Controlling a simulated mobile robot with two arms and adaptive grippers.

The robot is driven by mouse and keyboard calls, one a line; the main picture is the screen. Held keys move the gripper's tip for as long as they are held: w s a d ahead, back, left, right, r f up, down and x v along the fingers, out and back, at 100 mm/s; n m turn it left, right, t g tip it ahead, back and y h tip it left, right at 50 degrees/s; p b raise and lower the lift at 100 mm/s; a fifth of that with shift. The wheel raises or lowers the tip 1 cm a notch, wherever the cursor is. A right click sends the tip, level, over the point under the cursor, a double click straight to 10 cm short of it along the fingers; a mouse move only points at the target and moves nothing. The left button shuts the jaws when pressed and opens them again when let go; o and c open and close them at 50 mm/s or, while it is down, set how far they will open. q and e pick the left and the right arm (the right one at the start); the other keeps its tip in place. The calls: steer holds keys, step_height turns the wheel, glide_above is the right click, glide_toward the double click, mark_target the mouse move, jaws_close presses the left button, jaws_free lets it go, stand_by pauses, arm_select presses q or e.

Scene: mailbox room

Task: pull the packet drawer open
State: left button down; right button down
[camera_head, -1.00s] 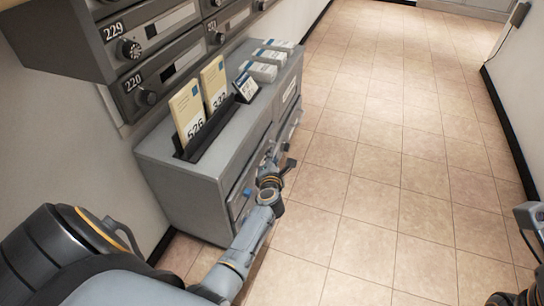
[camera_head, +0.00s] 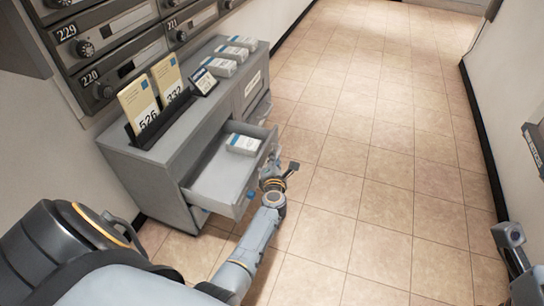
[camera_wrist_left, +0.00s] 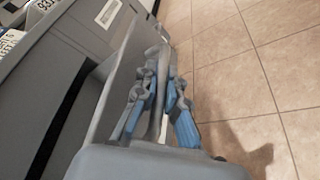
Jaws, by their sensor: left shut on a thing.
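The packet drawer (camera_head: 215,187) of the grey cabinet stands pulled out, with its light interior showing. A white and blue packet (camera_head: 243,144) lies inside toward its far end. My left gripper (camera_head: 272,166) is at the outer side of the drawer front. In the left wrist view its fingers (camera_wrist_left: 158,95) are closed around a thin grey bar at the drawer front, which looks like the handle. The fingers hide much of it. Part of my right arm's end (camera_head: 511,240) shows at the lower right edge; its jaws are not clear.
The grey cabinet (camera_head: 160,195) holds a slot rack (camera_head: 160,120) with two numbered envelopes, a small dark display (camera_head: 203,82) and several packets on top. Numbered mailboxes (camera_head: 110,45) hang above it. The tiled floor (camera_head: 370,150) to the right is clear.

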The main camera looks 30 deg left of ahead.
arm_select(q)
steer(key=shift+w+d, duration=0.25)
steer(key=shift+d, duration=0.75)
steer(key=shift+w+d, duration=0.25)
steer(key=shift+d, duration=0.7)
steer(key=c, duration=1.7)
jaws_free()
